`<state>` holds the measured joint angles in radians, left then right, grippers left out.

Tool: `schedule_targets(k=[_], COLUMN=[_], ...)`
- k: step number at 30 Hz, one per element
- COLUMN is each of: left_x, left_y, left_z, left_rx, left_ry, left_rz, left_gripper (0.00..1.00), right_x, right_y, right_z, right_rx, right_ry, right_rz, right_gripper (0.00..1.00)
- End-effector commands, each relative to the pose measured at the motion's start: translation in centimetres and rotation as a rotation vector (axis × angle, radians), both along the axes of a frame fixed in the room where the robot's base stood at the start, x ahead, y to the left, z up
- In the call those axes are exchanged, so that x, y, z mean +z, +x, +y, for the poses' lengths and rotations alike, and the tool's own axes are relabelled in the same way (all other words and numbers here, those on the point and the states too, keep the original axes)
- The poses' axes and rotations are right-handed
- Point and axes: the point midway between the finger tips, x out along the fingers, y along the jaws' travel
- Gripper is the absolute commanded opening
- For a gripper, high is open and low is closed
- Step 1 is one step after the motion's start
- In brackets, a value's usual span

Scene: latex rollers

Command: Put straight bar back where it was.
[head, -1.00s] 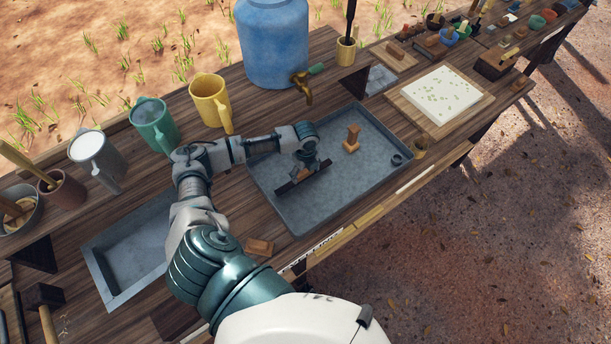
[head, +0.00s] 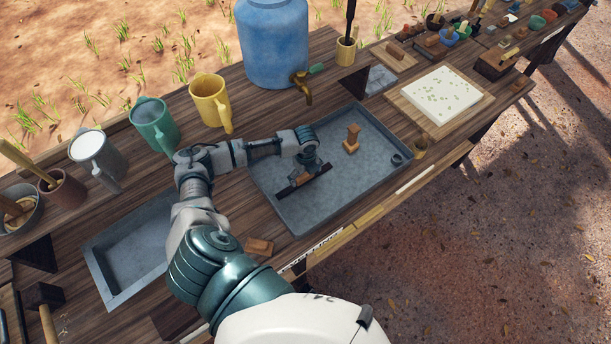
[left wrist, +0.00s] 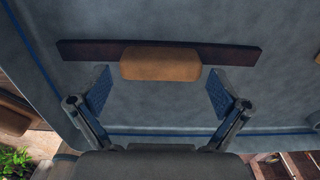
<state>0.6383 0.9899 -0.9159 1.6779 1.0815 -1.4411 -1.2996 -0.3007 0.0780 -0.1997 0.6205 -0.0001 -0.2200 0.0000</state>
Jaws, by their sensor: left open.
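The straight bar (head: 304,183) is a long dark strip with a tan wooden grip block in its middle. It lies in the grey tray (head: 335,205), toward the tray's left part. The left wrist view shows the dark bar (left wrist: 225,56) running across, with its tan block (left wrist: 160,64) at the centre. My left gripper (head: 304,172) is at the bar, its fingers partly hidden by the wrist in the head view. In the left wrist view the gripper (left wrist: 158,91) is open, one finger to each side of the block and just short of it, with nothing held.
A wooden-handled piece (head: 351,139) stands in the same tray, and a dark ring (head: 397,159) sits near its right corner. A small wooden block (head: 259,246) lies on the bench by the tray's front left. An empty grey tray (head: 130,260) is at the left. Mugs line the back.

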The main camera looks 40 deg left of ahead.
Motion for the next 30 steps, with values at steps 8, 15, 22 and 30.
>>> schedule_targets(k=[8,15,22,30], left_x=[5.9,10.3,11.5,11.5], left_y=[0.1,0.1,0.0,0.0], left_z=[0.0,0.0,-0.1,0.0], left_rx=[0.000,0.001,0.000,0.001], left_ry=[0.002,0.000,0.000,0.000], left_rz=[-0.005,-0.003,-0.001,-0.001], left_gripper=[1.00,1.00,1.00,1.00], right_x=[0.2,0.2,0.3,0.3], right_y=[0.1,0.1,0.1,0.1], right_z=[-0.2,-0.3,-0.3,-0.3], right_rx=[0.001,0.002,0.002,0.002], right_ry=[-0.003,-0.004,-0.003,-0.003], right_rz=[-0.001,-0.001,-0.001,-0.001], right_gripper=[0.56,0.56,0.56,0.56])
